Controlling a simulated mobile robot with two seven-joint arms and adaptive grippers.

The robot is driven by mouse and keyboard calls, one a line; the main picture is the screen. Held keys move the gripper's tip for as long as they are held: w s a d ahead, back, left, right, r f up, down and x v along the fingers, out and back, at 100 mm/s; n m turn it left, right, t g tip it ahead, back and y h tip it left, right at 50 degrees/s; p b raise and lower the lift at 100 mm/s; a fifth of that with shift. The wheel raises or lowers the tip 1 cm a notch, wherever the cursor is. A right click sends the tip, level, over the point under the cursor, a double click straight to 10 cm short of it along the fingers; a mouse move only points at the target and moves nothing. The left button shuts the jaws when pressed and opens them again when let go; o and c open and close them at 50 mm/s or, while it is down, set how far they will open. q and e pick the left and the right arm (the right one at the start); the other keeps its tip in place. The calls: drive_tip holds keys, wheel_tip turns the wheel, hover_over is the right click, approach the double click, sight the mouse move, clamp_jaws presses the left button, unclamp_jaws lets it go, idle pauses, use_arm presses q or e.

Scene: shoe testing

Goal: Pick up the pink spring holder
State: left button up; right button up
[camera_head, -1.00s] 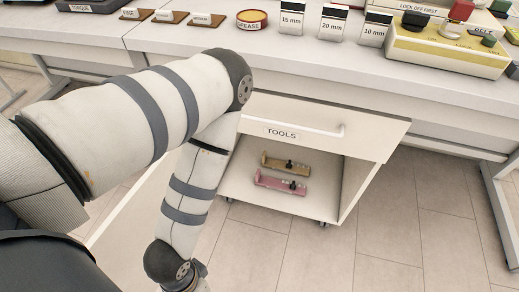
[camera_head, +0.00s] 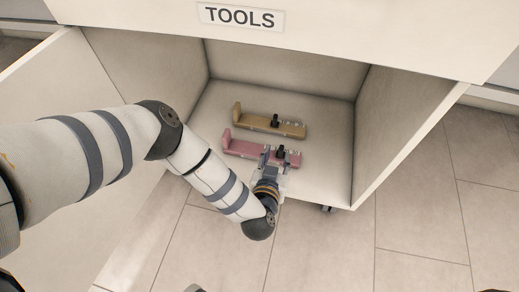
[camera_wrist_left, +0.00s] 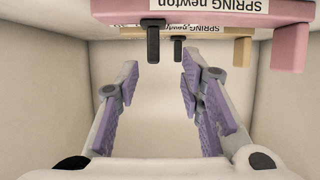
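The pink spring holder (camera_head: 240,146) lies on the cabinet floor, nearer the opening, with an upright end at its left and a dark knob near its right part. My left gripper (camera_head: 273,154) is at its near side, by the right part, covering some of it. In the left wrist view the pink holder (camera_wrist_left: 225,12) crosses the top, and my left gripper (camera_wrist_left: 159,75) has its purple-padded fingers apart with nothing between them. Whether the fingertips touch the holder cannot be told. My right gripper is not in view.
A tan spring holder (camera_head: 262,122) lies just behind the pink one; it also shows in the wrist view (camera_wrist_left: 242,50). The cabinet (camera_head: 405,125) has side walls close on both sides and a front panel labelled TOOLS (camera_head: 240,16) above. Tiled floor (camera_head: 420,225) is clear in front.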

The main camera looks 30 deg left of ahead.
sight(281, 151)
use_arm(q)
drive_tip(key=b+x, duration=0.1)
drive_tip(key=x, duration=0.1)
drive_tip(key=b+x, duration=0.2)
drive_tip(key=x, duration=0.1)
drive_tip(key=shift+w+d+f, duration=0.25)
drive_tip(key=shift+f, duration=0.2)
drive_tip(key=shift+w+b, duration=0.25)
drive_tip(key=shift+b, duration=0.05)
drive_tip(key=shift+r, duration=0.15)
clamp_jaws()
